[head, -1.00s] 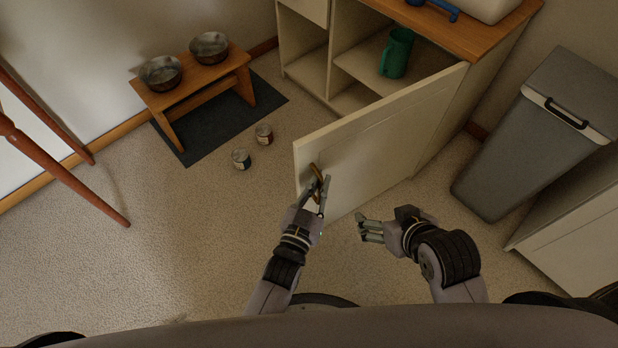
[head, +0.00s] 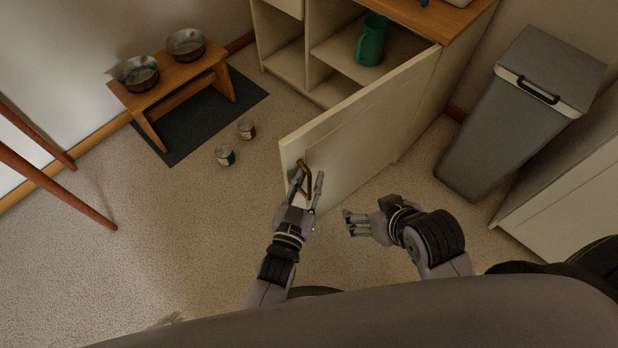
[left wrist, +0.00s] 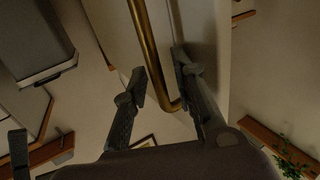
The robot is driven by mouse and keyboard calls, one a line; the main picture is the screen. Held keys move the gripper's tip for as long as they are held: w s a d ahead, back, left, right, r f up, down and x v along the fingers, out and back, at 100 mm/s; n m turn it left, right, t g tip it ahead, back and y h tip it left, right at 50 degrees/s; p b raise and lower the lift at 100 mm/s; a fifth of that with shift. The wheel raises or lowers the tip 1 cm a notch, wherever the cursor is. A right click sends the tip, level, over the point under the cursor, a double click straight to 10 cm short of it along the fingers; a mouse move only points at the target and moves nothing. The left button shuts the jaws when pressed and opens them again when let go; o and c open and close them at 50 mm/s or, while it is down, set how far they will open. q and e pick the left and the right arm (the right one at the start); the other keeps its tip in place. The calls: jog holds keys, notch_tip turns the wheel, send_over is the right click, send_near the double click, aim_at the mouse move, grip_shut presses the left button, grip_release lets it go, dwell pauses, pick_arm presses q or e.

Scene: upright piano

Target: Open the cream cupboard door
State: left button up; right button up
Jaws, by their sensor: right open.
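The cream cupboard door (head: 365,125) stands wide open, swung out from the cupboard (head: 283,45) so the shelves behind it show. A brass bar handle (head: 309,177) is near its free edge. My left gripper (head: 308,182) is at this handle, with its fingers apart. In the left wrist view, the handle (left wrist: 149,45) passes between the two separated fingertips (left wrist: 160,80), its lower bend close to the right finger. I cannot tell whether they touch. My right gripper (head: 347,222) is open and empty, below the door and to the right of my left gripper.
A green jug (head: 371,42) stands on a cupboard shelf. Two cans (head: 226,154) (head: 247,129) are on the carpet left of the door. A wooden bench (head: 178,78) with two metal bowls is at the upper left. A grey bin (head: 515,125) stands right of the cupboard.

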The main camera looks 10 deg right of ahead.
dwell(0.3)
pick_arm(q)
jog(key=v, duration=1.2)
